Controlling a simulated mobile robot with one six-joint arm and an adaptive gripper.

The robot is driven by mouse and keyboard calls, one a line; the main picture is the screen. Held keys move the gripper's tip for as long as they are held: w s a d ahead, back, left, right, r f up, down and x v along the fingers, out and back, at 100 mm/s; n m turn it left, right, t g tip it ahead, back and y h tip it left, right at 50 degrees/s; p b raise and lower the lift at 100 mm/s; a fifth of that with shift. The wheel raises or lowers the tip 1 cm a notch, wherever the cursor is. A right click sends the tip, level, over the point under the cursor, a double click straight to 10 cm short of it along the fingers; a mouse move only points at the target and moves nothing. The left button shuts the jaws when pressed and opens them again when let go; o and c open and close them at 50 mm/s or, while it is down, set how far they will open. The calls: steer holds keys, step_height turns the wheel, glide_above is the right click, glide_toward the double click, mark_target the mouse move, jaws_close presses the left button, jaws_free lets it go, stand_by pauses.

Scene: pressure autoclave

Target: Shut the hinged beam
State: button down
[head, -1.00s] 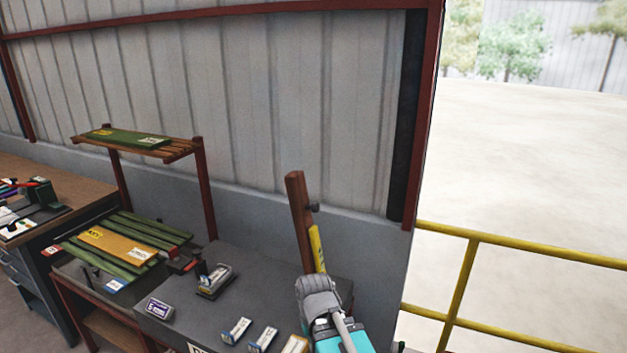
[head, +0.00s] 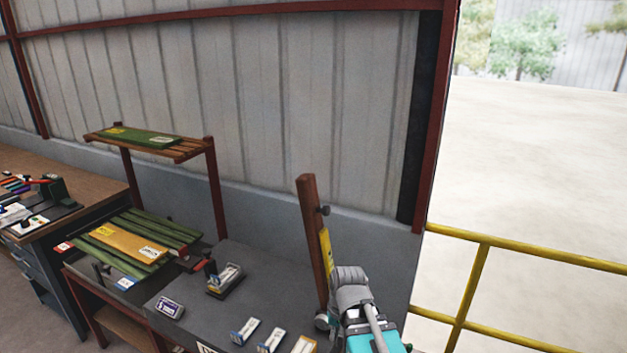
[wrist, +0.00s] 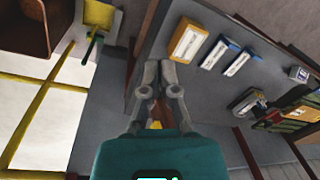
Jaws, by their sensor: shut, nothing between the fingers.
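The hinged beam (head: 312,230) is a reddish-brown wooden bar with a yellow label and a dark knob on its right side. It stands raised, nearly upright with its top tilted left, at the right end of the grey bench. My arm's wrist is just right of its lower part in the head view, and my fingertips are hidden there. In the wrist view my gripper (wrist: 165,68) is shut and empty, over the bench edge. A bit of brown and yellow shows behind the fingers; I cannot tell whether they touch the beam.
The grey bench (head: 255,282) holds a small clamp-like device (head: 226,280) and several small boxes. Left stand a rack with green slats (head: 120,235) and a wooden bench (head: 85,180). A corrugated wall (head: 230,100) is behind; a yellow railing (head: 470,285) is right.

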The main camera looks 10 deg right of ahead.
steer(key=w+r+m+t+y+p, duration=0.2)
steer(key=w+r+m+y+p, duration=0.2)
steer(key=w+r+m+p, duration=0.4)
steer(key=m+t+y+p, duration=0.7)
steer(key=m+y+p, duration=0.15)
steer(key=m, duration=0.65)
glide_toward(309, 182)
steer(key=s+r+v, duration=0.1)
steer(key=v, duration=0.5)
steer(key=shift+w+a+h+p, duration=0.2)
steer(key=shift+h+p, duration=0.15)
steer(key=shift+h, duration=0.1)
steer(key=b+x, duration=0.2)
steer(key=x, duration=1.1)
steer(key=shift+w+a+f, duration=0.1)
steer(key=shift+w+a, duration=0.1)
steer(key=shift+w, duration=0.1)
steer(key=shift+a, duration=0.15)
